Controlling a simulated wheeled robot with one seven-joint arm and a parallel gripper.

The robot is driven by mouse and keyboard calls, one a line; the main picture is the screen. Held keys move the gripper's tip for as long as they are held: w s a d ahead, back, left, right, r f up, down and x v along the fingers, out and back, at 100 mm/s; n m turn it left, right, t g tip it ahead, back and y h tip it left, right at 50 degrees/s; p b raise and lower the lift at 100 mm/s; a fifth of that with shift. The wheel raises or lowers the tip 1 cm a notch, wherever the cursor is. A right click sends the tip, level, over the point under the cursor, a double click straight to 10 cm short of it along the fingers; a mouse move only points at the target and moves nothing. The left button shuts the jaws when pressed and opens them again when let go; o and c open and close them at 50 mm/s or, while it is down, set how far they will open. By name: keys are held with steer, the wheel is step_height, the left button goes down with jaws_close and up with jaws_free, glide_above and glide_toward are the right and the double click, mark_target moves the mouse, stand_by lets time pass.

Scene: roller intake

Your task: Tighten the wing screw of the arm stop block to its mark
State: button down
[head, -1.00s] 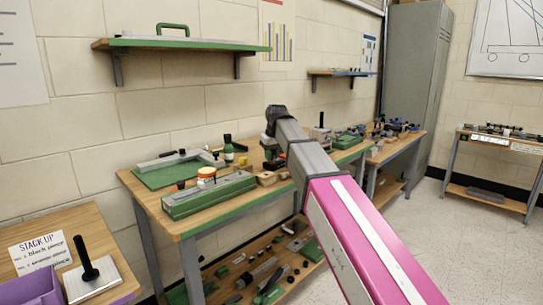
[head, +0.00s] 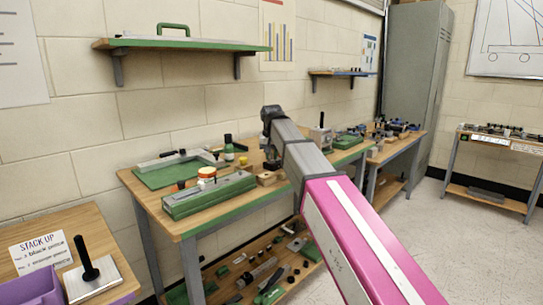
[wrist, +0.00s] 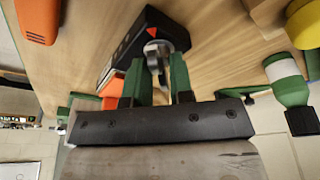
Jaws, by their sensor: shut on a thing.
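In the wrist view the arm stop block (wrist: 150,28) is a dark block with an orange-red triangle mark on its face, above the wood bench top. The grey metal wing screw (wrist: 162,62) stands out from it, close to the triangle. My gripper (wrist: 160,72) has its two green fingers on either side of the wing screw and is shut on it. The exact angle of the wings to the mark is hard to tell. In the head view my arm hides the gripper and the block.
In the wrist view an orange piece (wrist: 38,20) lies at top left. A green and white bottle (wrist: 287,80) and a yellow-topped thing (wrist: 304,22) are close on the right. In the head view a long green block (head: 208,195) sits on the workbench's front.

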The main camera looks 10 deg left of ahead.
steer(key=c, duration=1.2)
jaws_free()
steer(key=shift+o, duration=0.2)
steer(key=shift+v, duration=3.5)
